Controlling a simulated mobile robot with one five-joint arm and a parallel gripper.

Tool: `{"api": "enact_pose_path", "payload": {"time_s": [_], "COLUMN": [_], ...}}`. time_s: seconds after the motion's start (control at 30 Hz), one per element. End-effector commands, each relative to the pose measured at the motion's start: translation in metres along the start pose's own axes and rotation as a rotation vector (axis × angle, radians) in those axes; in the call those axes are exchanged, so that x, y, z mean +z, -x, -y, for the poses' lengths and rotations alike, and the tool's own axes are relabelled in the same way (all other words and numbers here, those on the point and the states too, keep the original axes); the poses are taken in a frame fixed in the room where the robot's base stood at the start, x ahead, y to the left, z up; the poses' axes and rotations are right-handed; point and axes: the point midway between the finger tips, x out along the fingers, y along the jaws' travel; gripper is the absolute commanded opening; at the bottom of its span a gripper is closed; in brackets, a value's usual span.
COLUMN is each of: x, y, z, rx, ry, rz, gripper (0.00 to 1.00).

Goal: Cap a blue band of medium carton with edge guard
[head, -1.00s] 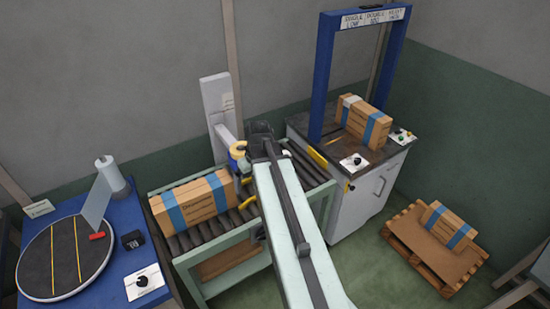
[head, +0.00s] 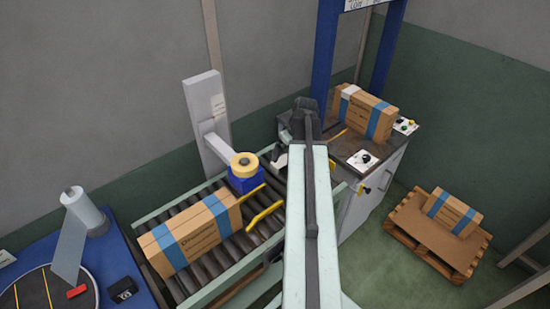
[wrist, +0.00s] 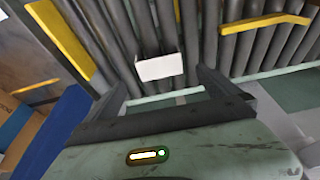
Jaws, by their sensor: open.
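A carton with two blue bands (head: 362,112), in between the others in size, stands on the dark-topped table at the right in the head view. A white edge guard (head: 350,90) sits over the top of its left band; its right band (head: 381,121) looks bare. My gripper (wrist: 163,80) is open in the wrist view. A small white piece (wrist: 159,67), like an edge guard, shows between its fingers with rollers beyond. I cannot tell whether it touches either finger. In the head view my arm mostly hides the gripper.
A larger blue-banded carton (head: 190,236) lies on the roller conveyor (head: 270,229). A tape head (head: 244,172) and yellow guides (head: 265,215) stand beside it. A blue arch (head: 326,50) frames the table. A small carton (head: 453,213) rests on a pallet (head: 418,238). A turntable is at lower left.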

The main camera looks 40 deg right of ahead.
Motion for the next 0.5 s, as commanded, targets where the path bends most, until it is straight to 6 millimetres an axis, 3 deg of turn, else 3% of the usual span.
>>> {"api": "enact_pose_path", "payload": {"time_s": [0.17, 0.37, 0.5], "x": [0.001, 0.002, 0.001], "y": [-0.003, -0.028, -0.028], "z": [0.0, -0.001, -0.001], "rx": [0.0, 0.0, 0.001], "ry": [0.0, 0.0, -0.001], "rz": [0.0, 0.0, 0.0], "gripper": [1.0, 1.0, 1.0]}}
